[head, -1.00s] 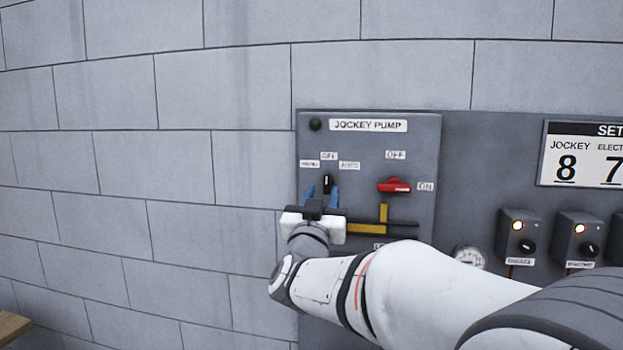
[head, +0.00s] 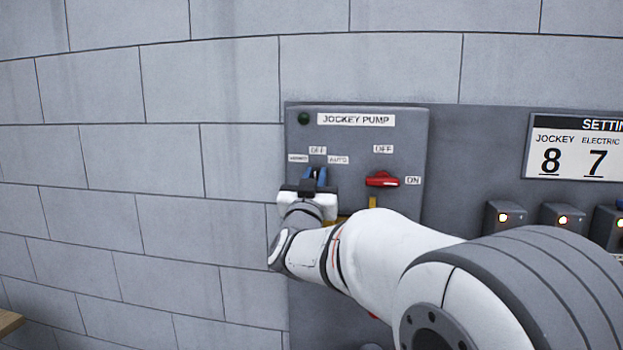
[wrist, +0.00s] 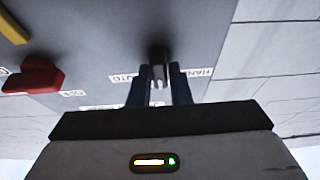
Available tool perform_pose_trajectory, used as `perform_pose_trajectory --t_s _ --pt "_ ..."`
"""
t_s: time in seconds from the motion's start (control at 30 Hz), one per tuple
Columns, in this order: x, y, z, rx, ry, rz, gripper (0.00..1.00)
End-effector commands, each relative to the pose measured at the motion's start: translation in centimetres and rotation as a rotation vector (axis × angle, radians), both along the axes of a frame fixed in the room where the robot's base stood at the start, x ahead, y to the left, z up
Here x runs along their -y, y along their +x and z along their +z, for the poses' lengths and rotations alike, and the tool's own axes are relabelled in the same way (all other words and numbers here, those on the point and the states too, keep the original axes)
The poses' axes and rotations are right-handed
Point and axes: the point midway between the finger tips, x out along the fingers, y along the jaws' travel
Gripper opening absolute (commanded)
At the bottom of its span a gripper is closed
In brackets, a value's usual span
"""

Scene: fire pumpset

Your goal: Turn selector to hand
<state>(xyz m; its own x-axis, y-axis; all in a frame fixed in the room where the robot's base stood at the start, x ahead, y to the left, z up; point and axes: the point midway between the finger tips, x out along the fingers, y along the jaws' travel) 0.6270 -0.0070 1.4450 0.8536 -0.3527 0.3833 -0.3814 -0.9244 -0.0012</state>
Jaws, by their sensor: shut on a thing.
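The selector is a small black knob on the grey jockey pump panel (head: 410,125), below the labels OFF, AUTO and a left label that reads HAND in the wrist view. My gripper (head: 316,176) is at the selector, its blue fingers close together. In the wrist view the black selector (wrist: 158,54) sits between the two fingertips of my gripper (wrist: 163,72), and the fingers are shut on it. In the head view the gripper mostly hides the knob. The knob looks about upright, toward OFF; its exact angle is hard to tell.
A red handle (head: 382,180) with OFF and ON labels sits right of the selector. A green lamp (head: 304,118) is at the panel's top left. Further right are small grey boxes with lit lamps (head: 505,217) and a settings sign (head: 577,150). Bare block wall lies left.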

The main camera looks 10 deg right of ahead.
Motion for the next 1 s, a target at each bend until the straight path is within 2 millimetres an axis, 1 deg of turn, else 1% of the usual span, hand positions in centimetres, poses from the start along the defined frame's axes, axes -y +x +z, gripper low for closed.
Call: perform_pose_trajectory --t_s 0.03,0.1,0.27,0.3,0.4,0.57,0.77,1.0 --pt "-0.04 0.01 -0.04 -0.001 0.0 0.001 0.04" --pt "-0.04 0.01 -0.04 -0.001 0.0 0.001 0.0" --pt "-0.04 0.03 -0.07 -0.002 -0.001 0.001 0.0" --pt "-1.01 0.05 -0.1 -0.003 -0.002 0.003 0.0" --pt "-0.48 0.05 -0.16 -0.005 -0.005 0.004 0.0" --pt "-0.34 0.05 -0.32 -0.019 -0.037 0.006 0.0" --pt "-0.23 0.05 -0.56 -0.062 -0.135 0.005 0.0" --pt "-0.24 0.1 -0.68 -0.14 -0.32 0.004 0.0"
